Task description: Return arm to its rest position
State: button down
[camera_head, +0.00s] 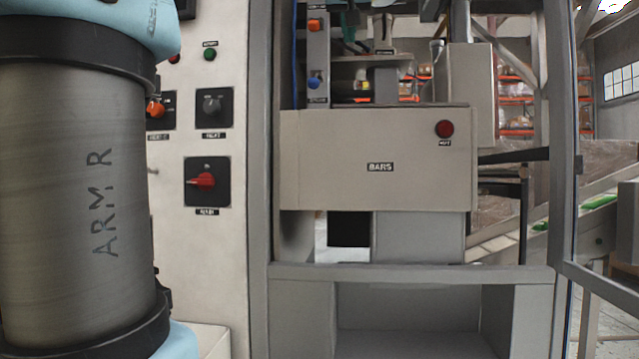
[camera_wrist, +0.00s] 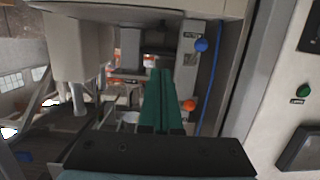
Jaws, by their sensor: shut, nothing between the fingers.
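My gripper (camera_wrist: 160,73) shows in the wrist view as two long green fingers lying side by side. They rise from a black mount at the bottom edge. The fingers are shut with nothing between them. They point toward the opening of a grey machine, beside a narrow panel (camera_wrist: 188,75) with a blue knob and an orange knob. The wrist picture is upside down compared with the head view. A thick metal link of my arm, marked ARM R, fills the left of the head view. How the rest of my arm is folded is hidden.
A beige box labelled BARS (camera_head: 375,160) with a red button stands in the machine frame (camera_head: 410,273). A control cabinet (camera_head: 220,240) with several knobs is behind my arm link. An open framed door (camera_head: 563,140) stands at the right. A conveyor with green items lies beyond.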

jog(key=w+a+f+m+g, duration=0.1)
jog(key=f+g, duration=0.1)
jog(key=f, duration=1)
jog(key=w+a+f+g+y, duration=0.1)
jog(key=w+f+g, duration=0.15)
jog(key=f, duration=1.05)
jog(key=w+a+f+m+g, duration=0.1)
jog(key=f+g, duration=0.2)
jog(key=f, duration=0.9)
jog(key=s+a+f+n+g, duration=0.1)
jog(key=s+a+f+g, duration=0.15)
jog(key=s+f, duration=0.6)
jog(key=s+a+f+g, duration=0.2)
jog(key=s+a+f, duration=0.25)
jog(key=f, duration=0.65)
jog(key=s+a+f+n+g, duration=0.1)
jog(key=s+a+f+g, duration=0.15)
jog(key=s+f, duration=0.55)
notch_tip(320, 180, up, 30)
jog(key=w+p, duration=0.1)
jog(key=p, duration=3)
jog(key=shift+w+a+r+p, duration=0.2)
jog(key=shift+w+p, duration=0.05)
jog(key=shift+p, duration=0.1)
jog(key=shift+t, duration=0.25)
